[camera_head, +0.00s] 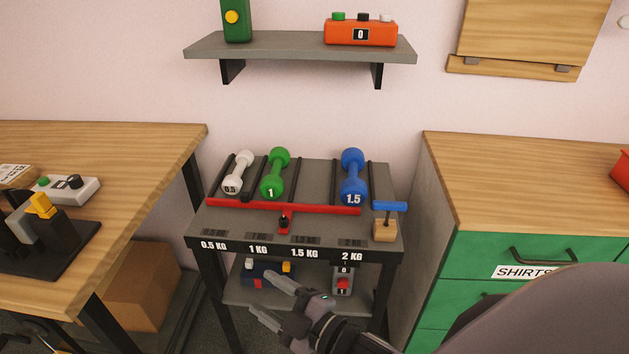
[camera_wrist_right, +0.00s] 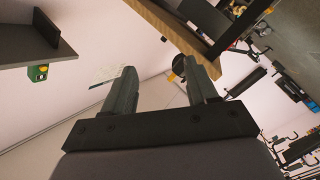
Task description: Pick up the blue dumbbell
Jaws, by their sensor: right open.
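The blue dumbbell (camera_head: 353,177), marked 1.5, lies on the grey rack table (camera_head: 225,222), above the 2 KG label and to the right of the other dumbbells. My right gripper (camera_head: 268,296) is open and empty in front of the rack, below the tabletop's front edge and to the lower left of the blue dumbbell. In the right wrist view its two fingers (camera_wrist_right: 160,92) stand apart with nothing between them. The dumbbell does not show in the wrist view. My left gripper is not in view.
A green dumbbell (camera_head: 274,174) and a white dumbbell (camera_head: 238,172) lie left of the blue one. A red bar (camera_head: 250,205) runs along their front. A blue-handled wooden block (camera_head: 386,230) stands at the right front corner. A shelf (camera_head: 290,46) hangs above.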

